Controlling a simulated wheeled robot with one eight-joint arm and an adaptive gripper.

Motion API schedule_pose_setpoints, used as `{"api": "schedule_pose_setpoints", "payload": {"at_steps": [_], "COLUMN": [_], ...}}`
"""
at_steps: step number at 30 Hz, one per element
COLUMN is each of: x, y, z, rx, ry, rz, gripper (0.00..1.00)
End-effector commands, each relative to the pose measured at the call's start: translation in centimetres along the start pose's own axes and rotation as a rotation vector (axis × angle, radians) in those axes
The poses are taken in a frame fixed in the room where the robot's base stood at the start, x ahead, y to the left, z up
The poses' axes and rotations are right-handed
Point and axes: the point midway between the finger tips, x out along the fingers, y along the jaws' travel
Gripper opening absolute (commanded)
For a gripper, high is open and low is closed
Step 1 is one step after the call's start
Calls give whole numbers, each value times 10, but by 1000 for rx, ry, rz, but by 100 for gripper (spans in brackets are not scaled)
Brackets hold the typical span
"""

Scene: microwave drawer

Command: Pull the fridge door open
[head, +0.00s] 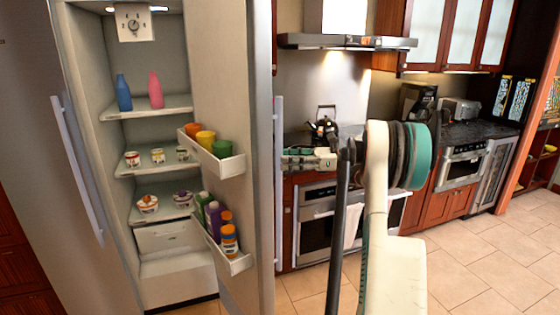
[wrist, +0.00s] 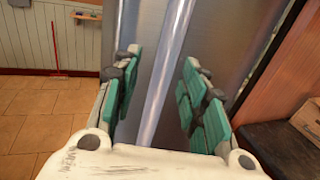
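The fridge door (head: 232,90) stands open in the head view, swung out so the lit interior and its inner shelves show. Its long upright handle (head: 278,180) is on the door's outer side. My gripper (head: 300,158) is just right of that handle, pointing left at it. In the wrist view, the silver handle (wrist: 166,70) runs slanted between the two green-padded fingers of my gripper (wrist: 162,92). The fingers are spread, with a gap on both sides of the handle. The lower part of the handle is hidden behind the gripper's white body.
The fridge interior holds bottles (head: 155,90) and small cups (head: 158,156); door bins (head: 215,160) hold more. A second closed panel with a handle (head: 78,165) is at left. The oven (head: 318,215) and counters stand behind. Tiled floor (head: 485,255) is clear at right.

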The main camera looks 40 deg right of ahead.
Motion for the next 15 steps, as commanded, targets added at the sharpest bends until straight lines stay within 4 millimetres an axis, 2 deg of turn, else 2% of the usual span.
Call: {"api": "schedule_pose_setpoints", "payload": {"at_steps": [3,9,15], "x": [-27,-64,-82], "y": [0,0,1], "z": [0,0,0], "rx": [0,0,0], "ry": [0,1,1], "rz": [-3,-2,-1], "gripper": [39,39,39]}}
